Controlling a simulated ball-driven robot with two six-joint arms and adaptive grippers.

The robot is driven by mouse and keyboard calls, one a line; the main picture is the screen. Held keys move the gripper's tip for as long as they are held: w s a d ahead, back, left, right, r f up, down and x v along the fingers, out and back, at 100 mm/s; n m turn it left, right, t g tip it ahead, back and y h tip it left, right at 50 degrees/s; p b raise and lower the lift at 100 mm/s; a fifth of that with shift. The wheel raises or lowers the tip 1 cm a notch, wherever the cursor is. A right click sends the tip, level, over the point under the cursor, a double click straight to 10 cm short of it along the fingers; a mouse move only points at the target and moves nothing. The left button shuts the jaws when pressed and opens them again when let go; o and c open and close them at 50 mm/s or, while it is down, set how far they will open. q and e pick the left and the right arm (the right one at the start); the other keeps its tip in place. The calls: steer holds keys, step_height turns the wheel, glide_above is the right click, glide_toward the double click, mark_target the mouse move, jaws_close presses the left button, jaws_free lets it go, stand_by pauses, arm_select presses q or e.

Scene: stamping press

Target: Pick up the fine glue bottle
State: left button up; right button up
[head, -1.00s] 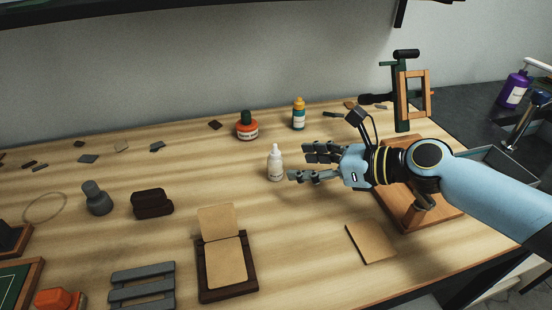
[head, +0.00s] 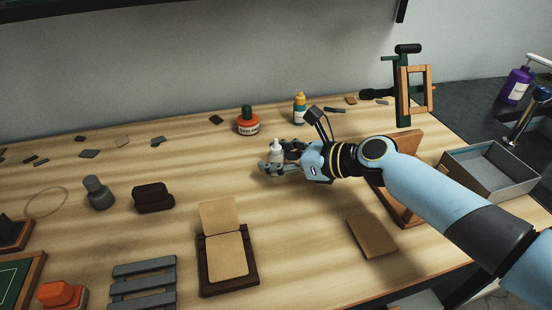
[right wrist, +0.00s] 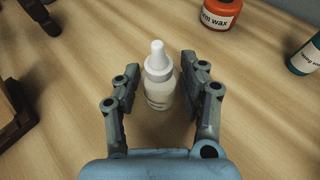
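The fine glue bottle (head: 276,152) is small and white with a pointed nozzle. It stands upright on the wooden bench, and its label is partly hidden by my gripper in the head view. My right gripper (head: 274,160) is around it, one finger on each side. In the right wrist view the bottle (right wrist: 158,78) stands between the fingers of the gripper (right wrist: 158,88), with visible gaps on both sides, so the fingers are open. My left gripper is not in view.
A red wax jar (head: 248,125) and a yellow-capped bottle (head: 299,110) stand behind. A grey-blue tray (head: 490,172) is at the right. A dark brown block (head: 153,199) and a hinged wooden piece (head: 227,262) lie left and in front.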

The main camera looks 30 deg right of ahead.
jaws_close()
stand_by(0.3)
